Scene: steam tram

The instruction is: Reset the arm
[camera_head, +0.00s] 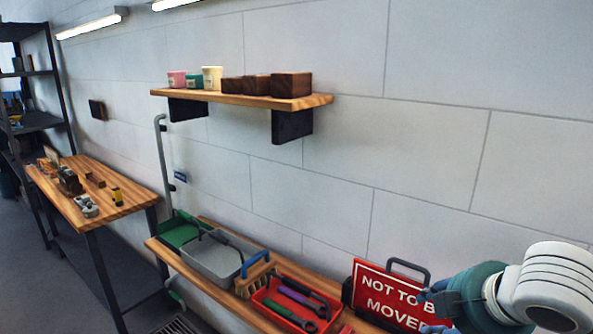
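My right arm comes in from the lower right, with a white and teal wrist. My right gripper (437,304) is small and dark at the end of it, in front of the red sign (385,293) that reads "NOT TO B... MOVE...". The wrist and gripper hide the sign's right part. I cannot tell whether the fingers are open or shut, or whether they touch the sign. My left gripper is not in view.
A wooden bench (228,303) along the wall bears a grey tub (213,258), a brush (255,276) and a red tray (268,299) of tools. A wall shelf (235,97) holds tubs and wooden blocks. A table (120,203) stands at left. The air above the bench is clear.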

